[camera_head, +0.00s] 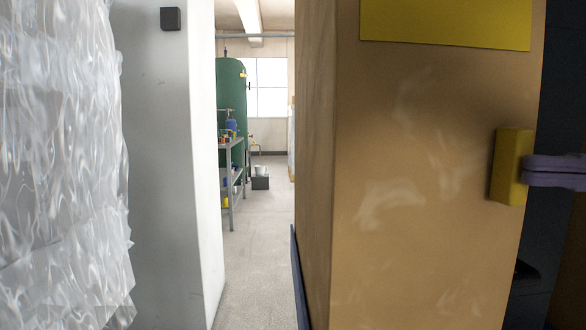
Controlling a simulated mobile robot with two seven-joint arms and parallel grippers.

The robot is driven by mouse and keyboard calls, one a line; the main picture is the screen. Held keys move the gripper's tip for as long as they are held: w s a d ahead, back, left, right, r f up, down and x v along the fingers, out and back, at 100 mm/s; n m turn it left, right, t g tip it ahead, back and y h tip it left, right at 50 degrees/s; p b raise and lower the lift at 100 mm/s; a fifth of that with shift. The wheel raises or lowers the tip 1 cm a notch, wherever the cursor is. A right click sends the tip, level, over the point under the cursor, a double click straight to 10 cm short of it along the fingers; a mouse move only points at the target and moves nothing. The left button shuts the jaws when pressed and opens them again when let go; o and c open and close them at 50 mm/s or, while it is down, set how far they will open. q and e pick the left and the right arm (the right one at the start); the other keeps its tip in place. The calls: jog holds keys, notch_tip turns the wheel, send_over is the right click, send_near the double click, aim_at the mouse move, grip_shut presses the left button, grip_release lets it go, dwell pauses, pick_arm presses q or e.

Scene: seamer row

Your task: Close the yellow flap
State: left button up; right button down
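A flat yellow panel (445,22) shows at the top of the tan housing (420,180), cut off by the top picture edge. A thick yellow block (511,165) stands out near the housing's right edge. I cannot tell which of the two is the flap, or how far it is open. My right gripper (533,168), purple-grey, comes in from the right picture edge. Its tip appears at the yellow block's right side; touching cannot be told. Its fingers are seen edge-on, so any gap is hidden. My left gripper is not in view.
A stack wrapped in clear film (60,170) and a pale pillar (165,170) stand at left. A narrow aisle of bare floor (257,250) runs back to a grey shelf (232,170) and a green tank (232,85). The tan housing fills the right.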

notch_tip(320, 180, up, 20)
jog(key=p, duration=0.4)
jog(key=shift+s, duration=0.15)
